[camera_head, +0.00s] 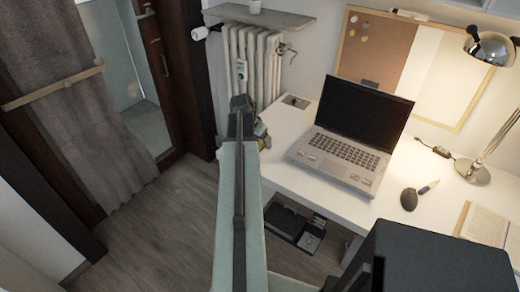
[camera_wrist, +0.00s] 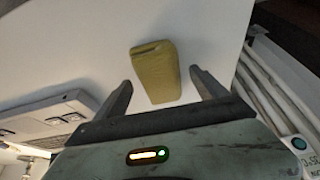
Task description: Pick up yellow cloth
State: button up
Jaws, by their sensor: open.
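The yellow cloth (camera_wrist: 156,66) shows in the wrist view as a folded, block-like bundle on the white desk top. My gripper (camera_wrist: 160,80) is open, with one finger on each side of the cloth's near end. The fingers appear apart from the cloth, and I cannot tell how high they are above the desk. In the head view, my arm reaches to the desk's left end, and a small yellowish bit of the cloth (camera_head: 261,131) shows beside my gripper (camera_head: 243,108). The rest of it is hidden there.
An open laptop (camera_head: 345,140) stands on the white desk (camera_head: 290,195), right of my arm. A radiator (camera_head: 252,60) stands behind the desk's left end. A dark mouse-like object (camera_head: 409,199), a lamp (camera_head: 473,171) and an open book (camera_head: 484,224) are farther right.

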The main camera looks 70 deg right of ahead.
jog(key=shift+d+f, duration=0.15)
jog(key=shift+f, duration=0.15)
jog(key=c, duration=1.4)
jog(key=shift+c, duration=0.2)
jog(key=shift+r, duration=0.1)
notch_tip(320, 180, up, 10)
jog(key=p, duration=1)
